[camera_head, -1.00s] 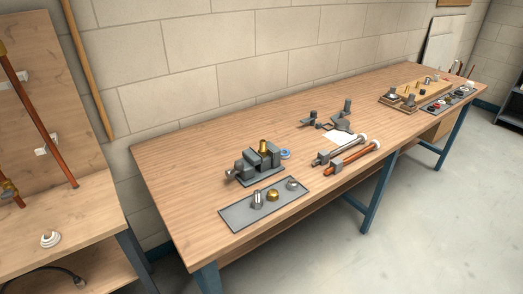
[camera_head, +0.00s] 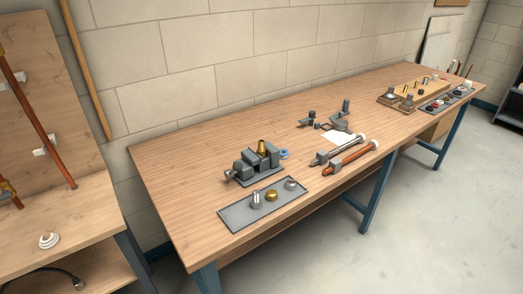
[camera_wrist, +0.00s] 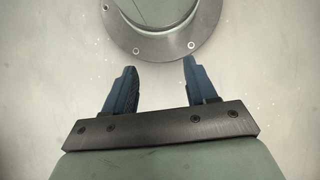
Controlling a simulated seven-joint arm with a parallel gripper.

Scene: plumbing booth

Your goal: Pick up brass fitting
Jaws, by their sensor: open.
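A round brass fitting (camera_head: 271,195) lies on the grey tray (camera_head: 235,216) near the front edge of the workbench, between two metal pieces. Another brass piece (camera_head: 262,148) stands upright in the grey vise (camera_head: 258,168) just behind the tray. My gripper (camera_wrist: 157,82) shows only in the wrist view. Its two blue fingers are apart with nothing between them. The wrist view shows pale floor and a round grey flange, with no fitting in sight. The gripper is not in the head view, so its distance from the bench cannot be told.
Two pipe wrenches (camera_head: 346,158), one with an orange handle, lie right of the vise. A roll of blue tape (camera_head: 283,154) is beside the vise. A wooden board with fittings (camera_head: 410,93) sits at the far right. The bench's left part is clear.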

